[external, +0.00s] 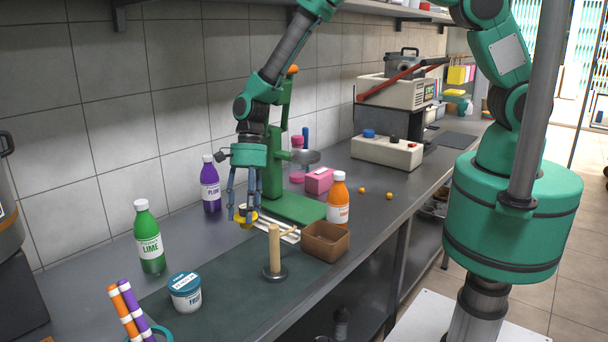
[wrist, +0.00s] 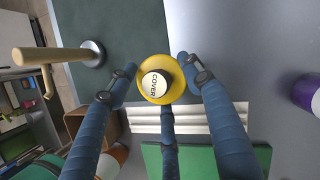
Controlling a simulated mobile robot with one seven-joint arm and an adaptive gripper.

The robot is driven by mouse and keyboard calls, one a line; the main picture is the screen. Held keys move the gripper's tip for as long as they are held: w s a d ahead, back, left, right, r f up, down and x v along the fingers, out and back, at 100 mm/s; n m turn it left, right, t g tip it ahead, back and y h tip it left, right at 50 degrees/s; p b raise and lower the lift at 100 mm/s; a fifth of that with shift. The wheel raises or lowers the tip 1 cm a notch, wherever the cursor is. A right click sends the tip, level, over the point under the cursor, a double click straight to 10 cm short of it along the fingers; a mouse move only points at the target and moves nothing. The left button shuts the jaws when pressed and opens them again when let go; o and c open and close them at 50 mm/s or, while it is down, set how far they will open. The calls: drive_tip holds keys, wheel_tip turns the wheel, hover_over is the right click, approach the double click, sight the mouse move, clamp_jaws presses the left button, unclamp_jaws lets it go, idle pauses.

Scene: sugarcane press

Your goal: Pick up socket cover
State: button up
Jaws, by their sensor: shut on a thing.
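The socket cover (wrist: 156,86) is a round yellow disc with a white centre marked "COVER". In the wrist view it sits between the blue fingers of my gripper (wrist: 155,80), which is shut on it. In the external view my gripper (external: 243,218) points down over the counter, with the yellow cover (external: 239,217) showing partly between its fingertips. The fingers hide part of the cover there. I cannot tell whether it is clear of the counter.
A white ridged strip (wrist: 214,117) lies close to the cover. A wooden peg stand (external: 275,252), brown box (external: 326,241) and green press (external: 281,170) stand nearby. Lime (external: 149,240), plum (external: 210,188) and orange (external: 338,203) bottles stand around. The dark mat (external: 225,285) has free room.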

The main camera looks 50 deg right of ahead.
drive_tip(key=shift+s+d+r, duration=0.15)
drive_tip(key=shift+s+d, duration=0.65)
drive_tip(key=shift+s, duration=0.2)
drive_tip(key=shift+s+d+r, duration=0.1)
drive_tip(key=shift+s+d, duration=0.7)
drive_tip(key=shift+s, duration=0.15)
